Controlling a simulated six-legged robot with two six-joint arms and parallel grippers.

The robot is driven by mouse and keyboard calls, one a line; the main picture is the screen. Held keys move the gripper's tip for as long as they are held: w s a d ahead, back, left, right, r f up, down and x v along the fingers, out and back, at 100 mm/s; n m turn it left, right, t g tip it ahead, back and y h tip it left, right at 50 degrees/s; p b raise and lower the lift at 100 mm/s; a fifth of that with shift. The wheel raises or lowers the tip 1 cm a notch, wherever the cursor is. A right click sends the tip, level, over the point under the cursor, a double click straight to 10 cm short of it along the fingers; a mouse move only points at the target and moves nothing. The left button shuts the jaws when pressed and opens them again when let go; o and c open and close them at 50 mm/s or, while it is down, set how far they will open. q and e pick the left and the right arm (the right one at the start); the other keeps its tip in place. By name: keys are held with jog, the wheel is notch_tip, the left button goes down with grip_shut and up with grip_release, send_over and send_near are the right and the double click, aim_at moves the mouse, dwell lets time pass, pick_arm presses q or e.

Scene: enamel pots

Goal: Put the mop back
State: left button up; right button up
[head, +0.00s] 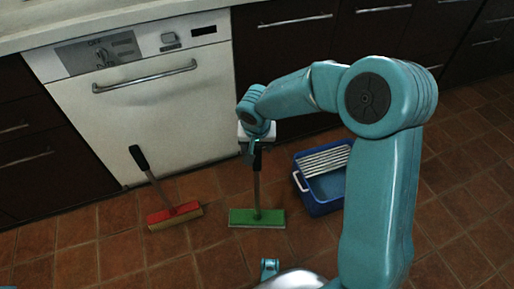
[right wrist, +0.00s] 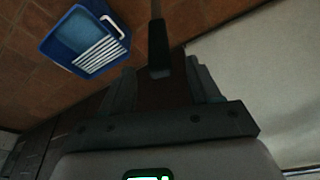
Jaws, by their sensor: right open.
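A mop with a flat green head (head: 257,217) stands upright on the tiled floor in front of the white dishwasher. Its thin grey handle (head: 257,185) rises to my right gripper (head: 254,154), which hangs over its top end. In the right wrist view the dark handle end (right wrist: 159,50) shows between the spread fingers of my right gripper (right wrist: 165,80). The gripper is open, and I cannot tell whether a finger touches the handle.
A red-headed broom (head: 174,215) with a black grip leans near the dishwasher (head: 150,110), left of the mop. A blue bucket (head: 322,205) with a white slatted insert stands to the right, also in the right wrist view (right wrist: 60,58). Dark cabinets line the back. Floor at left is clear.

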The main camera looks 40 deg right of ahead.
notch_tip(320, 180, up, 4)
jog(key=s+a+f+n+g+y, duration=0.1)
jog(key=s+a+f+n+y, duration=0.1)
jog(key=s+a+f, duration=0.35)
jog(key=s+a+f+n+g+y, duration=0.1)
jog(key=s+a+f+y, duration=0.15)
jog(key=a+f, duration=0.55)
jog(key=s+a+f+n+y, duration=0.1)
jog(key=s+a+f, duration=0.3)
jog(key=s+f, duration=0.6)
jog(key=shift+s+n+p, duration=0.45)
jog(key=shift+s+n, duration=0.05)
jog(key=shift+s, duration=0.4)
jog(key=shift+a+r, duration=0.1)
notch_tip(320, 180, up, 29)
jog(key=p, duration=2.9)
jog(key=shift+a, duration=0.15)
jog(key=shift+s, duration=0.15)
